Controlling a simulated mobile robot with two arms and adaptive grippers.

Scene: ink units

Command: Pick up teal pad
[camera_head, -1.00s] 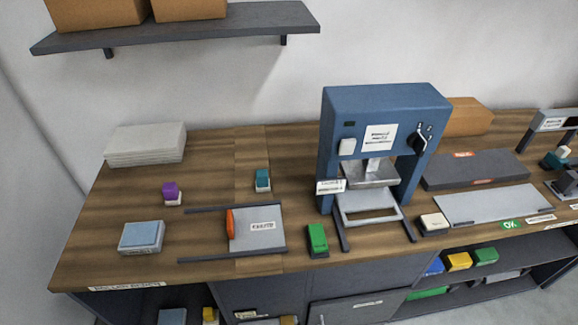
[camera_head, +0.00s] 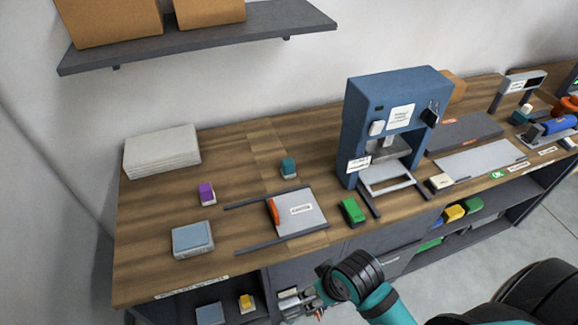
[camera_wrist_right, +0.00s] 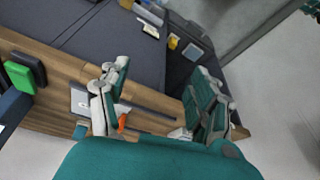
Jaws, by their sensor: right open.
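The teal pad (camera_head: 288,168) is a small teal block on a pale base. It stands upright on the wooden bench behind the sliding tray with the orange handle. In the right wrist view a small teal patch (camera_wrist_right: 80,131), likely the same pad, shows beside the left finger, partly hidden. My right gripper (camera_head: 300,304) is low in front of the bench, below its top and well apart from the pad. In the right wrist view its fingers (camera_wrist_right: 160,98) are spread with nothing between them. My left gripper is not in view.
A purple pad (camera_head: 207,194), a blue-grey block (camera_head: 192,240) and a paper stack (camera_head: 161,151) stand left. The rail tray (camera_head: 299,211) and green pad (camera_head: 353,211) lie in front; the blue press (camera_head: 398,95) stands right. Bare wood surrounds the teal pad.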

